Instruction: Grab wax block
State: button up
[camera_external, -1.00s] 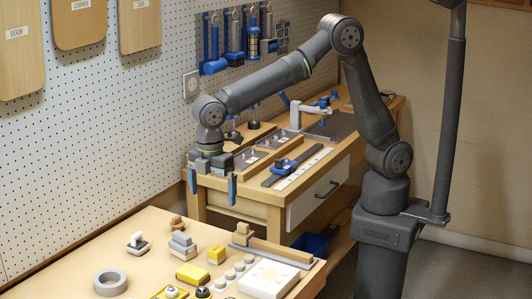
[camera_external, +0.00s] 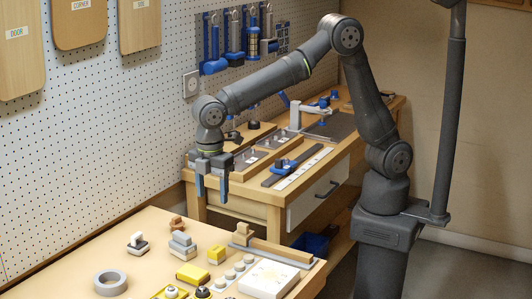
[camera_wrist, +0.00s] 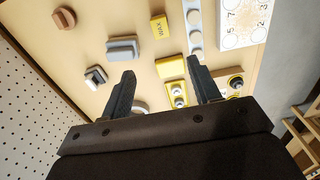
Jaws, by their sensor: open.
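The wax block (camera_wrist: 160,27) is a small yellow block lettered WAX, lying on the near bench; it also shows in the external view (camera_external: 216,254). My gripper (camera_external: 210,188) is open and empty, with its fingers pointing down, well above the bench. In the external view it is above and behind the wax block, apart from it. In the wrist view the block lies beyond my fingertips (camera_wrist: 160,69), between their lines and clear of them.
A plain yellow block (camera_external: 192,274) lies near the wax block. A grey block (camera_external: 182,244), a row of white discs (camera_external: 235,270) and a white numbered box (camera_external: 268,279) stand around. A grey tape ring (camera_external: 110,283) is at the left. The pegboard (camera_external: 120,120) rises along the left.

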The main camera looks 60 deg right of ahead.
jog(key=h, duration=0.1)
send_over(216, 249)
jog(key=a, duration=0.1)
notch_tip(216, 249, down, 13)
jog(key=shift+a+r, duration=0.1)
jog(key=shift+a, duration=0.05)
jog(key=shift+d+f, duration=0.25)
jog(key=shift+f, duration=0.65)
jog(key=shift+d+f, duration=0.25)
jog(key=shift+f, duration=0.6)
jog(key=shift+d+f, duration=0.25)
jog(key=shift+f, duration=0.65)
jog(key=shift+c, duration=0.3)
jog(key=c, duration=1)
